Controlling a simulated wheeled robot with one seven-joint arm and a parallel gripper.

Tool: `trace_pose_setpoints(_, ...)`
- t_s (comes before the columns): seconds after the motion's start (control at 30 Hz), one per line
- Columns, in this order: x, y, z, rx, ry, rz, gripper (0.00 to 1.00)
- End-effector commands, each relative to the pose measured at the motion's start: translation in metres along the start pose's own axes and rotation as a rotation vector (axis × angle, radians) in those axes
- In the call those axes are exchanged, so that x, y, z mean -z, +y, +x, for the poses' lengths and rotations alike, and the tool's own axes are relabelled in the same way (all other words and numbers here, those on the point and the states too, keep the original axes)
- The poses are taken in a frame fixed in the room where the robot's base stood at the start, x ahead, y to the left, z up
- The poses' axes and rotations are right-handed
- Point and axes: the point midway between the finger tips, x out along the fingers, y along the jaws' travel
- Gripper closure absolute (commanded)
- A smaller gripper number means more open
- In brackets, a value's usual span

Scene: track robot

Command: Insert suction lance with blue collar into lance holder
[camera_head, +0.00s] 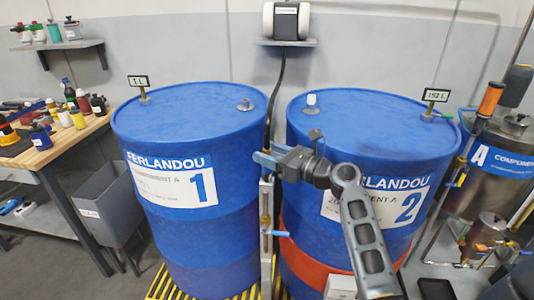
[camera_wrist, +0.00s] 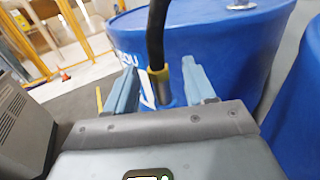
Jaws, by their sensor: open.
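My gripper (camera_head: 264,160) is open between the two blue drums, with its pale blue fingers pointing away from me. In the wrist view, the suction lance (camera_wrist: 164,95) stands between the spread fingers (camera_wrist: 160,90), apart from both as far as I can tell. Its metal tube shows below a collar that looks yellow here (camera_wrist: 158,73); I see no blue collar on it. A black hose (camera_head: 279,90) rises from it to the wall unit. In the head view, a grey upright (camera_head: 267,250) stands below my gripper; I cannot tell if it is the lance holder.
Drum 1 (camera_head: 180,120) and drum 2 (camera_head: 370,125) stand close on either side, leaving a narrow gap. A blue-handled valve (camera_head: 281,233) sits in that gap. A bench (camera_head: 60,150) stands at left, a metal tank (camera_head: 500,160) at right.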

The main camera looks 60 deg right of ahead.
Motion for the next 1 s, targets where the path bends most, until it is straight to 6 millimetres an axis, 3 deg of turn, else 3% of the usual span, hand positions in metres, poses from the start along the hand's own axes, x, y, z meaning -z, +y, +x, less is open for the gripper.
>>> trace_pose_setpoints(0.4, 0.001, 0.0, -0.061, 0.001, 0.001, 0.0, 0.46)
trace_pose_setpoints(1.0, 0.0, 0.0, -0.069, -0.001, 0.0, 0.0, 0.46)
